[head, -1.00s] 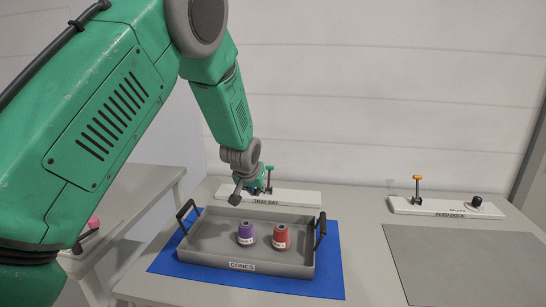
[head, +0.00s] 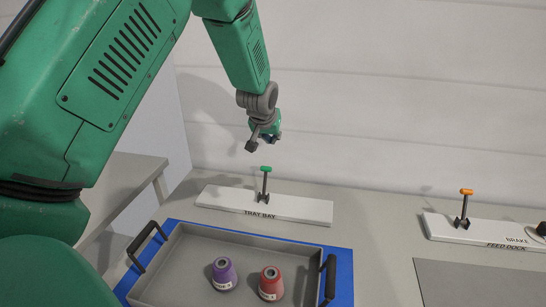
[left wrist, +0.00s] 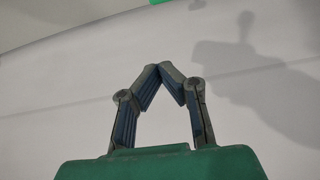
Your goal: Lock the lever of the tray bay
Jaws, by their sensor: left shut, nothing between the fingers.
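The tray bay (head: 222,199) is a white strip at the back of the table, labelled TRAY BAY. Its lever (head: 265,186) has a dark upright stem and a green top, and it stands upright. My left gripper (head: 266,137) is above the lever in the head view, apart from it, in front of the white wall. In the left wrist view the left gripper's fingertips (left wrist: 171,69) meet with nothing between them, against the wall. My right gripper is in no view.
A grey tray (head: 184,232) with black handles sits on a blue mat (head: 345,273) in front of the bay. At right is the feed dock (head: 437,226) with an orange-topped lever (head: 464,208).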

